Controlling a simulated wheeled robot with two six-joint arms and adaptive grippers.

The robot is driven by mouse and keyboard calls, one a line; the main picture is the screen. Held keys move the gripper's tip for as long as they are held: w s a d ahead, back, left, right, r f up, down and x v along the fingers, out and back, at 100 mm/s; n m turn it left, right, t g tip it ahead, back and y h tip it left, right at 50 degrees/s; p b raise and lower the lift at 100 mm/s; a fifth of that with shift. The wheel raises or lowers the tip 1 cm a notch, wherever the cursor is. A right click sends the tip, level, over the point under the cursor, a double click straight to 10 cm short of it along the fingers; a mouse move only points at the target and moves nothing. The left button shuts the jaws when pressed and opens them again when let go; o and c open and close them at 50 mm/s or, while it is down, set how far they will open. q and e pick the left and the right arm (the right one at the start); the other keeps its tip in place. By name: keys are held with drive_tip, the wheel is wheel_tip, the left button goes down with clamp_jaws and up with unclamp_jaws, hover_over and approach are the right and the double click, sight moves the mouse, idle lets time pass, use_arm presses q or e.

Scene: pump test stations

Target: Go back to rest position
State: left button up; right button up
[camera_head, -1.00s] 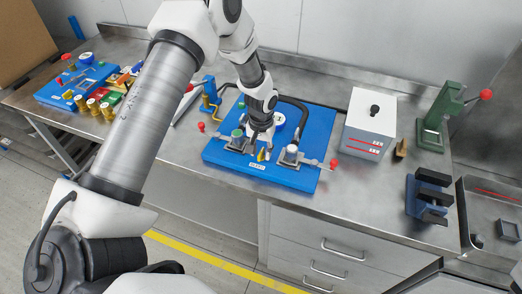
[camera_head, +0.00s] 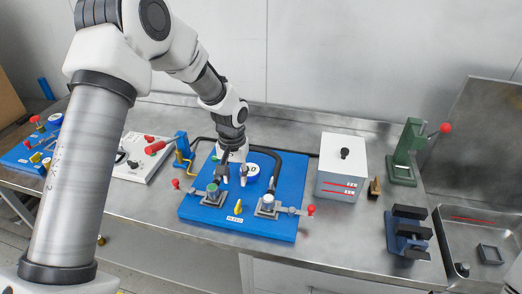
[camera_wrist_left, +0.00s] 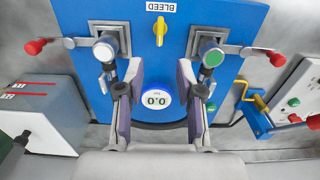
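My left gripper (camera_head: 233,182) is above the blue pump test board (camera_head: 275,226), near its round gauge (camera_head: 254,169). In the left wrist view the left gripper (camera_wrist_left: 160,100) is open and empty, its two fingers apart with the gauge (camera_wrist_left: 157,99) visible between them. A yellow bleed knob (camera_wrist_left: 160,33) stands between a green-topped fitting (camera_wrist_left: 213,57) and a white-topped fitting (camera_wrist_left: 104,52), each with a red-ended lever clamp. My right gripper is not in view.
A white box with a black knob (camera_head: 341,170) stands right of the board. Behind and beside it are a green press (camera_head: 403,160) and a dark blue holder (camera_head: 408,235). A metal tray (camera_head: 470,225) is far right. A white panel (camera_head: 140,160) and another blue board (camera_head: 17,155) lie left.

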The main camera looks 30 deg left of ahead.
use_arm(q)
drive_tip(key=shift+g, duration=0.7)
drive_tip(key=s+f, duration=0.1)
drive_tip(key=f, duration=0.1)
drive_tip(key=s+f+b, duration=0.1)
drive_tip(key=f, duration=0.1)
drive_tip(key=s+f, duration=0.1)
drive_tip(key=f, duration=0.1)
drive_tip(key=shift+s+d+f, duration=0.1)
drive_tip(key=shift+d+f, duration=0.15)
drive_tip(key=shift+d, duration=0.05)
drive_tip(key=s+d+f+m+g+b, duration=0.1)
drive_tip(key=s+d+f, duration=0.2)
drive_tip(key=s+f, duration=0.55)
drive_tip(key=s+d+f+b, duration=0.25)
drive_tip(key=s+f, duration=0.25)
drive_tip(key=s, duration=0.6)
drive_tip(key=s+d+f+m+g+b, duration=0.1)
drive_tip(key=s+d+f, duration=0.2)
drive_tip(key=s+f, duration=0.55)
drive_tip(key=w+t, duration=0.1)
drive_tip(key=w+r+t, duration=0.2)
drive_tip(key=shift+a, duration=0.3)
